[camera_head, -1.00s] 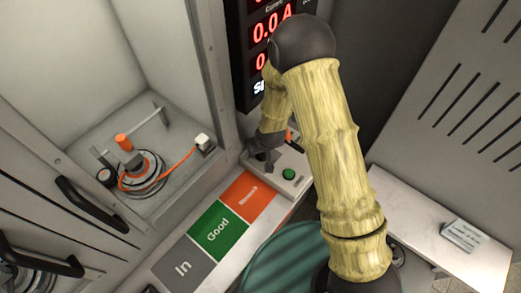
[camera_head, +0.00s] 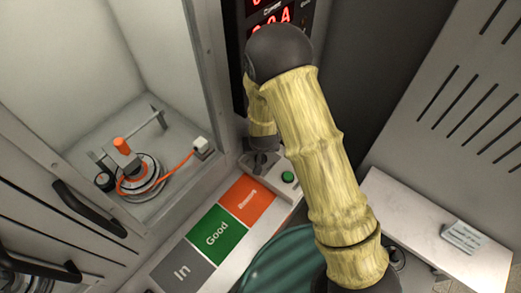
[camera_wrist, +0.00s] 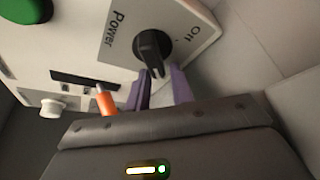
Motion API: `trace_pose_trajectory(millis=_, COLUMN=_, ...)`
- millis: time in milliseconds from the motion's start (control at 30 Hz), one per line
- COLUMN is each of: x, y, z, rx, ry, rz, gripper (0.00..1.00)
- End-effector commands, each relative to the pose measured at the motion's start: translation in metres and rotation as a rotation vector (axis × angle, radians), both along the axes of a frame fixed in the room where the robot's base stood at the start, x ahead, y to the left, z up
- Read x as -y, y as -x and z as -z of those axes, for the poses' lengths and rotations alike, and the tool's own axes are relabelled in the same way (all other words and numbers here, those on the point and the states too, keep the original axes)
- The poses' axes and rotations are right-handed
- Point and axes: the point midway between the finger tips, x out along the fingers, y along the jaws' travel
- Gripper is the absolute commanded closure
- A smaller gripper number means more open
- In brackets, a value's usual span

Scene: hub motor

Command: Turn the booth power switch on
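The power switch is a black rotary knob (camera_wrist: 152,48) on a white plate marked "Power", in the wrist view. A label that looks like "Off" or "On" stands beside it, upside down. My gripper (camera_wrist: 161,82) has two purple fingers spread apart, with a gap between them. The near end of the knob's handle lies at the gap, just beyond or between the fingertips; I cannot tell if they touch it. In the head view my gripper (camera_head: 262,163) is over the control box (camera_head: 284,185), and my arm hides the knob.
A green button (camera_head: 288,177) sits on the box; it also shows in the wrist view (camera_wrist: 22,8). An orange lever (camera_wrist: 106,101) is close left of the fingers. A booth with a hub motor (camera_head: 140,175) is left, and coloured mats (camera_head: 217,235) lie in front.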

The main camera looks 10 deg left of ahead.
Motion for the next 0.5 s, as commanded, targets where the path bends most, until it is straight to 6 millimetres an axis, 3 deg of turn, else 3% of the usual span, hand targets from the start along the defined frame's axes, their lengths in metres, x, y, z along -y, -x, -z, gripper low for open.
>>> trace_pose_trajectory(millis=67, x=0.0003, y=0.0008, z=0.0, rx=-0.003, ry=0.001, rz=-0.001, gripper=0.63)
trace_pose_trajectory(millis=500, x=0.0028, y=0.0055, z=-0.0046, rx=-0.01, ry=0.006, rz=-0.002, gripper=0.63)
